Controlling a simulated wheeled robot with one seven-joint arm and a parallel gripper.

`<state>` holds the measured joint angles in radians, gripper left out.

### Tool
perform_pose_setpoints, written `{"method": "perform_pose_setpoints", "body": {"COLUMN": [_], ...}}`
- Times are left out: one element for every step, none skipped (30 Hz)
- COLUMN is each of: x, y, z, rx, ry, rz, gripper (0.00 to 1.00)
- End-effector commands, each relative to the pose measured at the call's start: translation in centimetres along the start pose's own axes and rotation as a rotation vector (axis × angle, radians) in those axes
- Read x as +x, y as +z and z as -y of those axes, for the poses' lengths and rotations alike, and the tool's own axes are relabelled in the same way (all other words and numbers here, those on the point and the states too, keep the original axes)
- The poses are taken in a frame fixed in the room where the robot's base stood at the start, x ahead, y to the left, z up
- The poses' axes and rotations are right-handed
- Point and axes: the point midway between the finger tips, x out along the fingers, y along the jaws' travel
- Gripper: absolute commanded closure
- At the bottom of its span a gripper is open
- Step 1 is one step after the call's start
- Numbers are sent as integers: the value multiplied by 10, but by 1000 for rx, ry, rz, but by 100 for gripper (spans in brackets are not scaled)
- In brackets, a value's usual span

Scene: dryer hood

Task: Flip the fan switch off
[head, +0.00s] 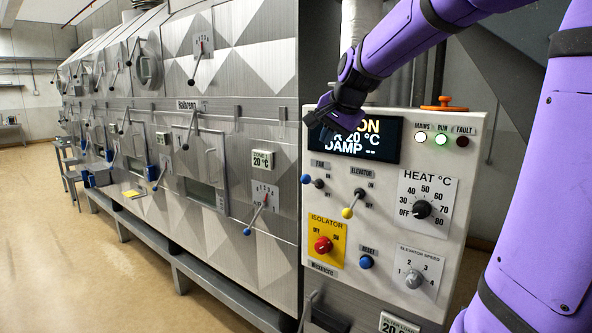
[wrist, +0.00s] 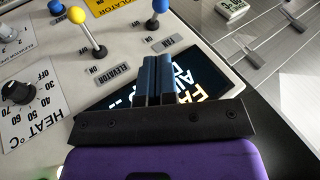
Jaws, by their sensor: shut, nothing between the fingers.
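The fan switch (head: 306,179) is a toggle with a blue tip, under the FAN label on the white control panel (head: 470,200). Its lever leans left in the head view; I cannot tell for sure which position it is in. In the wrist view the fan switch (wrist: 160,6) shows at the top, beyond my fingertips. My gripper (head: 322,122) is shut and empty, in front of the display, above the fan switch and apart from it. Its dark fingers (wrist: 158,62) show side by side in the wrist view.
The yellow-tipped elevator switch (head: 347,212) is right of the fan switch. The display (head: 385,140), partly hidden, shows "ON". The isolator knob (head: 323,244), blue reset button (head: 366,262) and heat knob (head: 422,209) are nearby. Metal dryer doors (head: 240,150) stand left.

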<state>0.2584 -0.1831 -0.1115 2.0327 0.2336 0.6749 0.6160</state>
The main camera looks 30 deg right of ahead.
Motion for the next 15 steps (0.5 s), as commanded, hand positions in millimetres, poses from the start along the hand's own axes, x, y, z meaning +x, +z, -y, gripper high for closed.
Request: {"method": "perform_pose_setpoints", "body": {"x": [0,0,0,0,0,0,0,0,0,1,1,3,5,7,12], "y": [-1,-1,-1,-1,-1,-1,0,0,0,0,0,0,0,0,0], "z": [0,0,0,0,0,0,0,0,0,0,0,0,0,0,0], "rx": [2,3,3,2,2,2,2,2,1,1,1,1,1,1,1], "ry": [0,0,-1,-1,-1,-1,-1,-1,0,0,0,0,0,0,1], "rz": [-1,-1,-1,-1,-1,-1,-1,-1,-1,-1,0,0,0,0,0], "gripper": [100,100,100,100,100,100,100,100,100,100,100,100,100,100,100]}}
